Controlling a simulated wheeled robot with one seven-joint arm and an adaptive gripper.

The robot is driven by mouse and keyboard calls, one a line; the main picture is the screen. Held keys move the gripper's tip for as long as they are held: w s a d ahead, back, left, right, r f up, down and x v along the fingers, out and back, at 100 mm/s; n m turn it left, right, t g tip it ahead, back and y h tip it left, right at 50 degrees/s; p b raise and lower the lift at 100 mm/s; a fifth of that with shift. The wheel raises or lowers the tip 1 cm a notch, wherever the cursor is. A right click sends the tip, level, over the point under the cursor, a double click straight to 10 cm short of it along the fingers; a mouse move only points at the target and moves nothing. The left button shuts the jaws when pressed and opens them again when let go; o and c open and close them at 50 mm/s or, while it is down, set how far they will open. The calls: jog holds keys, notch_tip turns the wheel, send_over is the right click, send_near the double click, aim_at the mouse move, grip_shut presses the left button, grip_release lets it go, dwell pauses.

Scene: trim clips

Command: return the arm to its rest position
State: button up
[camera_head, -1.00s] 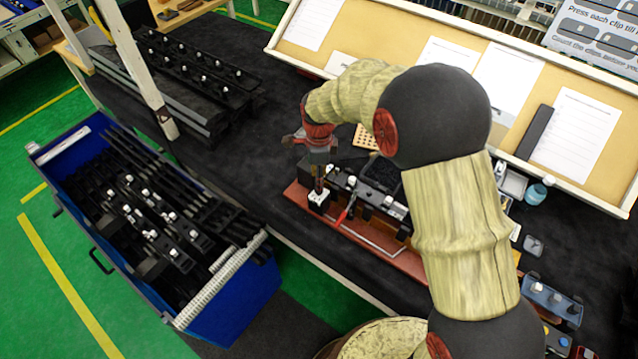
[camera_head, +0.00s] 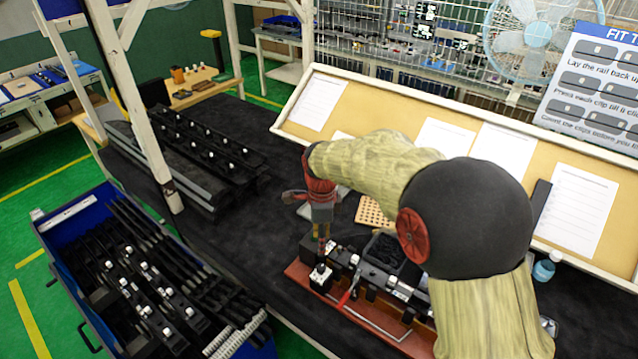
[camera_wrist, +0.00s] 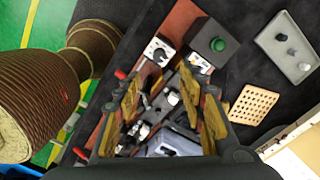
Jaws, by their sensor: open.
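My gripper (camera_head: 322,245) points down above the left end of the red-brown fixture board (camera_head: 300,272). In the wrist view its two tan-padded fingers stand apart, with nothing held between them (camera_wrist: 168,105). A black rail with light clips (camera_head: 372,276) lies along the board. My arm arches over the board's right part and hides it in the head view.
A blue bin of black rails (camera_head: 270,345) stands at the lower left. More railed parts (camera_head: 205,145) lie on the dark bench at the back left. A tan perforated block (camera_head: 376,211) and a slanted paper board (camera_head: 390,110) are behind the fixture. Bench left of the gripper is clear.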

jog(key=s+d+r+n+t+b, duration=0.2)
jog(key=s+d+n+b, duration=0.4)
jog(key=s, duration=0.7)
jog(key=s+d+r+n+t+b, duration=0.3)
jog(key=s+d+n+b, duration=0.2)
jog(key=s+d+n, duration=0.6)
jog(key=s+n, duration=0.1)
jog(key=s, duration=0.2)
jog(key=shift+s+r+t+b, duration=0.3)
jog(key=shift+r+b, duration=0.05)
jog(key=shift+c, duration=1.1)
